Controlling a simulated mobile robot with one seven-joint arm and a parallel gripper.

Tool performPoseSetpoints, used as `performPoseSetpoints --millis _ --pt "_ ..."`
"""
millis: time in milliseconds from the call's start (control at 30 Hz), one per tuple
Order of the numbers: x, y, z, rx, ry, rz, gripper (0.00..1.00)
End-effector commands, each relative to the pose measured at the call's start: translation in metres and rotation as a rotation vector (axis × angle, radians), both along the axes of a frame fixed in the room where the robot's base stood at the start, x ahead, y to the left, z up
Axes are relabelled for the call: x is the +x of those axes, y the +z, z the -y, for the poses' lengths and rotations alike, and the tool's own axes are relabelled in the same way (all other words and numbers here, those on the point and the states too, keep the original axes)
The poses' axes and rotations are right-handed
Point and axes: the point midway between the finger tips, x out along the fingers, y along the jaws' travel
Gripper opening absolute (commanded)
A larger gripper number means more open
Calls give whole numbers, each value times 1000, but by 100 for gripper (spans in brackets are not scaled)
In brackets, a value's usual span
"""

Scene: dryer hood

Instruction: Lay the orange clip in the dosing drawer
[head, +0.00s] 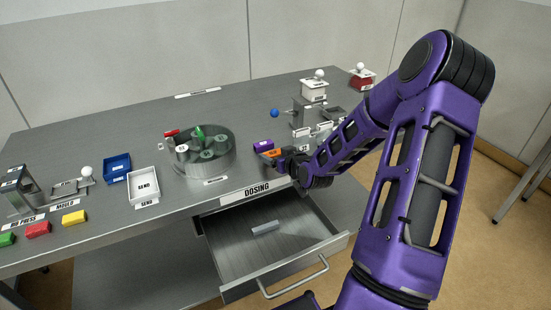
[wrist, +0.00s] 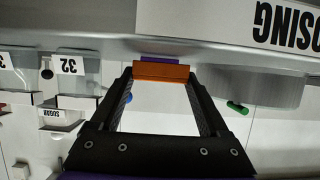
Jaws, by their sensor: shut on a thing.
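The orange clip (head: 271,153) is between my gripper's fingertips, and it also shows as an orange bar across the tips in the wrist view (wrist: 161,72). My gripper (head: 281,156) is shut on it, over the worktop just behind the dosing drawer. The dosing drawer (head: 325,248) is pulled open below the worktop's front edge, under the DOSING label (head: 246,192). A light grey bar (head: 265,228) lies on its floor. Whether the clip touches the worktop is hard to tell.
A purple block (head: 263,144) is right behind the clip. A round grey carousel (head: 205,160) stands to the left, with a white tray (head: 143,185) and a blue tray (head: 116,166) beyond. A blue ball (head: 274,113) lies behind. The drawer's floor is mostly clear.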

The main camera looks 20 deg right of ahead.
Motion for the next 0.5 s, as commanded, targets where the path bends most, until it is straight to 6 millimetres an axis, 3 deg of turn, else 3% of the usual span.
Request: performPoseSetpoints --millis 433,467,500 --pt "0 -11 0 -1 -1 1 27" --pt "0 -10 0 -1 -1 1 81" --pt "0 -9 0 -1 -1 1 88"
